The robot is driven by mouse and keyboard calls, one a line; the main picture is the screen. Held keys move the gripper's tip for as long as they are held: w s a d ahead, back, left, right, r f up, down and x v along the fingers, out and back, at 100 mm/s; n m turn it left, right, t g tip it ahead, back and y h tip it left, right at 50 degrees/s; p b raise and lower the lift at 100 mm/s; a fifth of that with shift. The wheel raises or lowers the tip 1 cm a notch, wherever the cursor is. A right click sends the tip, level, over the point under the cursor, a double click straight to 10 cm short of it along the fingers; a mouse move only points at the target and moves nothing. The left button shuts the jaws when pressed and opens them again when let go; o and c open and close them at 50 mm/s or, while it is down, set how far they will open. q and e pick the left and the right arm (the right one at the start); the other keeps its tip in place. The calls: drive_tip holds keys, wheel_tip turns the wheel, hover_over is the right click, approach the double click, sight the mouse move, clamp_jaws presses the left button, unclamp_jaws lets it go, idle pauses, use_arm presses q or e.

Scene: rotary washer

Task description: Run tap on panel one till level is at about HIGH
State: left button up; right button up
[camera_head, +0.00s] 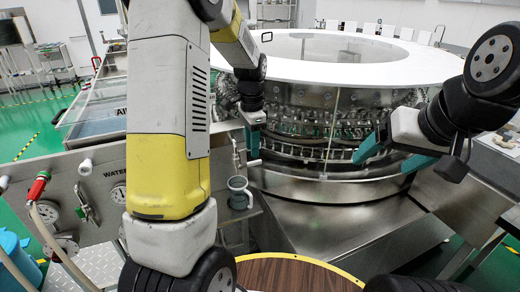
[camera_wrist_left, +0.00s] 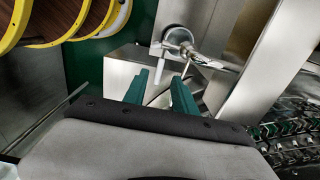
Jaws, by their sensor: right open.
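The left wrist view shows metal tap fittings (camera_wrist_left: 205,60) just beyond my fingers. My left gripper (camera_wrist_left: 160,95) is open, its two teal fingers apart, with nothing clearly held. My right gripper (camera_head: 393,158) is open and empty in front of the rotary washer. I cannot read a level marked HIGH.
The large round rotary washer (camera_head: 340,72) with a white top fills the middle and right. Its sloping steel base (camera_head: 350,235) lies below my right gripper. A steel-framed basin (camera_head: 95,110) stands behind the panel. Green floor shows at the left.

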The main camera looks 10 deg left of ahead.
sight(253, 162)
use_arm(q)
wheel_tip(253, 162, down, 5)
idle(0.3)
clamp_jaws()
idle(1.4)
